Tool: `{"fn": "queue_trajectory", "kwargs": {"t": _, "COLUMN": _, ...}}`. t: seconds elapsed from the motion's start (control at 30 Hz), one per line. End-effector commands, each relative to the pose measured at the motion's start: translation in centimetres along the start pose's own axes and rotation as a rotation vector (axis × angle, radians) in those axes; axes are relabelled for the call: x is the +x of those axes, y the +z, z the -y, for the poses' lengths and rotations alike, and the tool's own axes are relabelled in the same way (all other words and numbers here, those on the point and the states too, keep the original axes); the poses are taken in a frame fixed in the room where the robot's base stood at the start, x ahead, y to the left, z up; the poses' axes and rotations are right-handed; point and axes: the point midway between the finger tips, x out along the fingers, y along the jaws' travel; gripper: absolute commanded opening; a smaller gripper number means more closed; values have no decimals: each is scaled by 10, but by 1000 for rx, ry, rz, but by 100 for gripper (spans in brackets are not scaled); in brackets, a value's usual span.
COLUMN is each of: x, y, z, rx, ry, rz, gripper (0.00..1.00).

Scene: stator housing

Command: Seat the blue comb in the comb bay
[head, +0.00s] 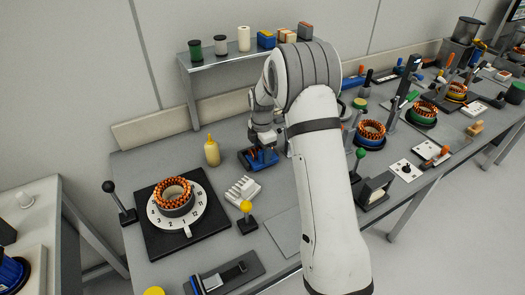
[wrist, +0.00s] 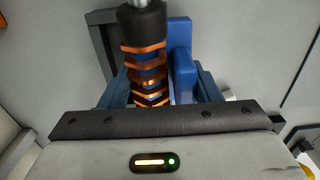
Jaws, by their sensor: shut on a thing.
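The blue comb (head: 259,159), with orange copper pieces in it, is beneath my gripper (head: 264,143) at the middle of the bench. In the wrist view the comb (wrist: 183,72) lies between the dark fingers of my gripper (wrist: 160,88), with a row of bent copper pins (wrist: 149,76) on it. The jaws are shut on the comb. A black cylinder on a metal rod (wrist: 143,22) covers the far end of the pins. I cannot clearly make out the comb bay. My gripper hides part of the comb, and I cannot tell whether it touches the bench.
A white slotted block (head: 242,189) and a yellow-knobbed lever (head: 246,209) stand in front. A yellow bottle (head: 212,151) stands left of the comb. A wound stator sits on a numbered dial (head: 157,219) further left. A shelf (head: 215,60) is behind.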

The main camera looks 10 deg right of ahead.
Motion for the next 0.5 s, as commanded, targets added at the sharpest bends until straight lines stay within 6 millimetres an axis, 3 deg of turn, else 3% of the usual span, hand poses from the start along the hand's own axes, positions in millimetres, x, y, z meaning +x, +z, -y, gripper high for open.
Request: {"fn": "queue_trajectory", "kwargs": {"t": 0.5, "x": -1, "y": 0, "z": -7, "rx": 0, "ry": 2, "rz": 1, "gripper": 25}}
